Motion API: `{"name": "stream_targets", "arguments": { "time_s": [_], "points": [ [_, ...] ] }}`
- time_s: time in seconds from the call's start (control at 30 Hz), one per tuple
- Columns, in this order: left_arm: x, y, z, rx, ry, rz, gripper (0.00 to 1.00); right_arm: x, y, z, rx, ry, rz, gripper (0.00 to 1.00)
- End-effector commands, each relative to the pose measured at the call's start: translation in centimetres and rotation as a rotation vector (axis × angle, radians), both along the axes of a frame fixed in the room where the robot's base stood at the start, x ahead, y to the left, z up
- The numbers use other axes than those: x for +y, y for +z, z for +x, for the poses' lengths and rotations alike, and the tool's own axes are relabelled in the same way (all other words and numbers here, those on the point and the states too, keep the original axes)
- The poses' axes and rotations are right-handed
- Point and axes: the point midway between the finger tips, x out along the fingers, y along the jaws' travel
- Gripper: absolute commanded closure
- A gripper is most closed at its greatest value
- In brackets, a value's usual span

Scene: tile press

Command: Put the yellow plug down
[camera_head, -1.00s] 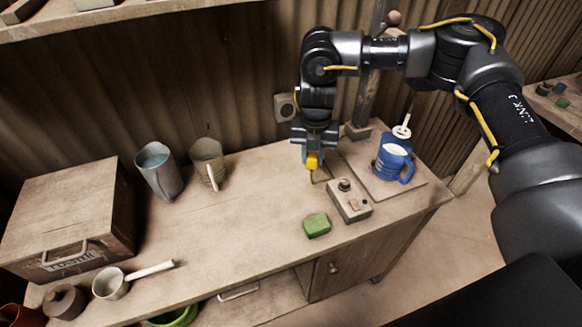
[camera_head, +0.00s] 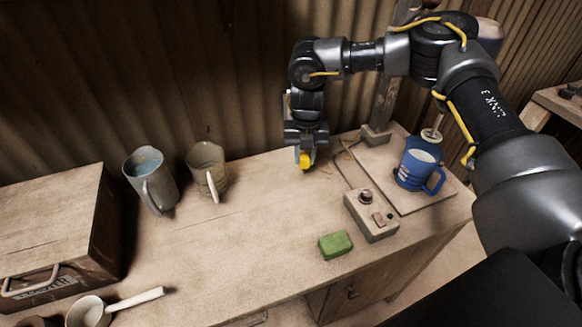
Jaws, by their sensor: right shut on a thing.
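The yellow plug (camera_head: 304,160) is held at the bottom of my right gripper (camera_head: 305,149). The gripper points down and is shut on the plug, near the back of the wooden workbench (camera_head: 250,240). The plug shows just below the fingers; I cannot tell whether it touches the bench top. A thin cord lies on the bench just right of it. My left gripper is not in view.
A control box (camera_head: 371,215) and a green block (camera_head: 335,244) lie right of centre. A blue mug (camera_head: 415,171) stands on a board at the right. Two metal jugs (camera_head: 150,180) stand at the left, near a wooden box (camera_head: 50,235). The bench's middle is clear.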

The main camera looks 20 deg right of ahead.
Motion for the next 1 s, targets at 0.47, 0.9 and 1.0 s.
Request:
{"name": "stream_targets", "arguments": {
  "time_s": [0.47,0.9,1.0],
  "points": [
    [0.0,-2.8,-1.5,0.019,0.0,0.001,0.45,-0.8,-3.0,0.2,0.001,-0.015,-0.001,0.96],
    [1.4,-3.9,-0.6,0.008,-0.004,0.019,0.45,-1.0,-4.7,0.1,0.0,-0.017,0.0,0.96],
    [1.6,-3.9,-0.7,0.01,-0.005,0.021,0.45,-1.0,-5.0,0.1,0.001,-0.017,0.0,0.96]
  ]
}}
